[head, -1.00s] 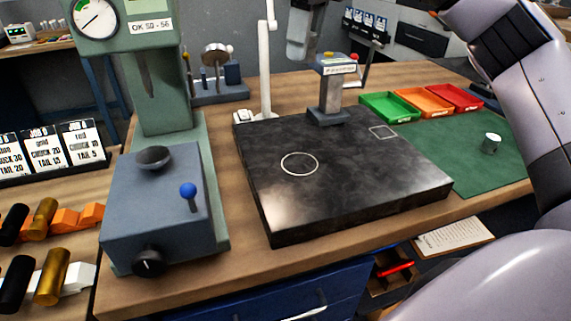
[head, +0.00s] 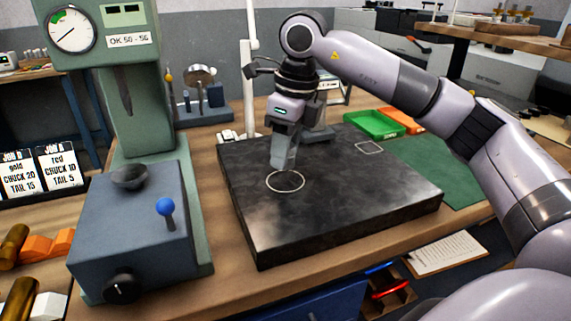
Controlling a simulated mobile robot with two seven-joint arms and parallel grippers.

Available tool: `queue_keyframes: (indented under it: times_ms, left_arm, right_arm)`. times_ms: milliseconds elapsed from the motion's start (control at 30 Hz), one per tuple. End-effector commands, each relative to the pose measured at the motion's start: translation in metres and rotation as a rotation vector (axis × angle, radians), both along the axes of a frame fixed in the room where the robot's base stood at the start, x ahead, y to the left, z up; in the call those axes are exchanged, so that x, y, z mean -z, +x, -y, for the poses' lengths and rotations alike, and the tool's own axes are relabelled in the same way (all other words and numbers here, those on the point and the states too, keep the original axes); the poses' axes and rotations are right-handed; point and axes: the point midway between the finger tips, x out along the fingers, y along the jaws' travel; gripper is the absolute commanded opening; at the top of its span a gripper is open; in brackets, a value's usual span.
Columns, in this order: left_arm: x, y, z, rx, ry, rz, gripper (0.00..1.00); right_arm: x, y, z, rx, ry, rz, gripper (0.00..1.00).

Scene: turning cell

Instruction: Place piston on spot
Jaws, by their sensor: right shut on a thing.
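My right gripper (head: 284,163) points down over the far part of a white ring (head: 286,190) drawn on the black stone plate (head: 345,205). It is shut on the piston, which its grey fingers hide almost wholly. The fingertips overlap the ring's far edge in the picture; I cannot tell whether the piston touches the plate. A white square outline (head: 369,148) lies on the plate farther right and back. My left gripper is not in view.
A green press (head: 133,110) with a blue-grey base (head: 130,225) and blue-knobbed lever (head: 166,207) stands to the left. A stand behind the plate is partly hidden by my arm. Green (head: 375,125) and orange (head: 401,120) trays sit behind a green mat (head: 430,165). The plate's front is clear.

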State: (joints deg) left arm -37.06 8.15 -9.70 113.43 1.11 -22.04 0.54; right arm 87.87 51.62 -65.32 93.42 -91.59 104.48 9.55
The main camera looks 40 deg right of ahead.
Motion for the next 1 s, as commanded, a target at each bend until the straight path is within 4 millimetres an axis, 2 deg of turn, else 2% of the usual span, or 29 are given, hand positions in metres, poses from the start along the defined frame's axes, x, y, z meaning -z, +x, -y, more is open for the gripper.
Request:
queue_keyframes:
  times_ms: [100,200,567,600,667,700,1000]
  left_arm:
    - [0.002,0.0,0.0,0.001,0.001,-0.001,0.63]
    - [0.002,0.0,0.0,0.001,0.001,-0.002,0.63]
    - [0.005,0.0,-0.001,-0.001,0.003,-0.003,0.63]
    - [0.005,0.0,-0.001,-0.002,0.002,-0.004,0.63]
    - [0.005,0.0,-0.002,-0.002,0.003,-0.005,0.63]
    - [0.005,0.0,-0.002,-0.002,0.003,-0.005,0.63]
    - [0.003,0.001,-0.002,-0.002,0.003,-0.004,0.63]
  right_arm:
    - [0.021,-0.001,0.001,0.002,-0.001,-0.004,0.05]
    - [0.032,0.0,0.0,0.001,0.0,-0.002,0.05]
    - [0.037,0.0,0.0,0.0,0.0,-0.001,0.05]
    - [0.038,0.0,0.0,0.0,0.0,-0.001,0.41]
    - [0.037,0.0,0.0,0.0,0.0,-0.001,0.6]
    - [0.037,0.0,0.0,0.0,0.0,-0.001,0.63]
    - [0.034,0.0,0.0,0.0,0.0,-0.001,0.63]
